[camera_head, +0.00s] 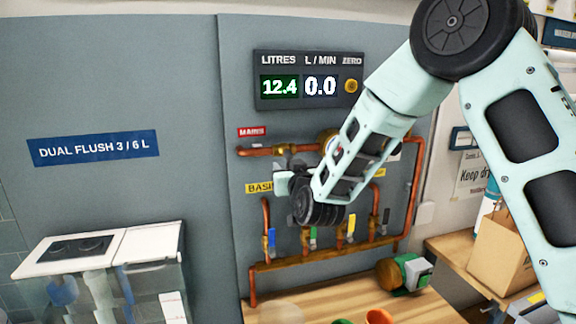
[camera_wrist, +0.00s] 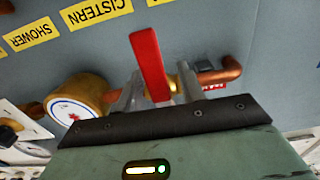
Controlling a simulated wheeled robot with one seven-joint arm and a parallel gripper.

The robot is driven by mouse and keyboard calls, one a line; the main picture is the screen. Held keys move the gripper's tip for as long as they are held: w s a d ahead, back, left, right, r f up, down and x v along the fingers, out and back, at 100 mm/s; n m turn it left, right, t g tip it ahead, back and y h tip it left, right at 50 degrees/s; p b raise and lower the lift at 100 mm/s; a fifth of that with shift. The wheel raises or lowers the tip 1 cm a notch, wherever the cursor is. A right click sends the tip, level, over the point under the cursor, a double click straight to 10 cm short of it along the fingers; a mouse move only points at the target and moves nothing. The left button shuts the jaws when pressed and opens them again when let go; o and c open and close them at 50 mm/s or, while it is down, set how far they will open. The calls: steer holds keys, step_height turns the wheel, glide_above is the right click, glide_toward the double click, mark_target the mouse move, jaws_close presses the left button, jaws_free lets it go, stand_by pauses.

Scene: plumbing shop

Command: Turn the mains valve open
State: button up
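The mains valve's red lever (camera_wrist: 150,62) shows in the wrist view, standing between the two fingers of my gripper (camera_wrist: 160,88). The fingers are apart, with a small gap visible on the lever's right; whether the left finger touches it I cannot tell. The lever runs across the line of the copper pipe (camera_wrist: 218,74). In the head view my gripper (camera_head: 287,182) is at the pipe board, just below the red MAINS label (camera_head: 252,132) and the upper copper pipe (camera_head: 255,152). The lever is hidden there behind my gripper and arm.
The display (camera_head: 308,80) reads 12.4 litres and 0.0 L/min. A brass meter (camera_wrist: 80,98) sits beside the fingers. Below, several small valves, one with a blue lever (camera_head: 271,238), stand above the lower pipe (camera_head: 320,256). A wooden bench (camera_head: 350,302) lies underneath.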

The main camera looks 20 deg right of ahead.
jaws_close()
steer(key=shift+f+b, duration=0.1)
steer(key=shift+b, duration=0.25)
steer(key=m+b, duration=0.2)
steer(key=b, duration=0.1)
steer(key=a+m+b, duration=0.1)
steer(key=m+b, duration=0.1)
steer(key=a+m+b, duration=0.1)
steer(key=m+b, duration=0.1)
steer(key=b, duration=0.1)
steer(key=shift+r+b, duration=0.3)
steer(key=shift+b, duration=0.05)
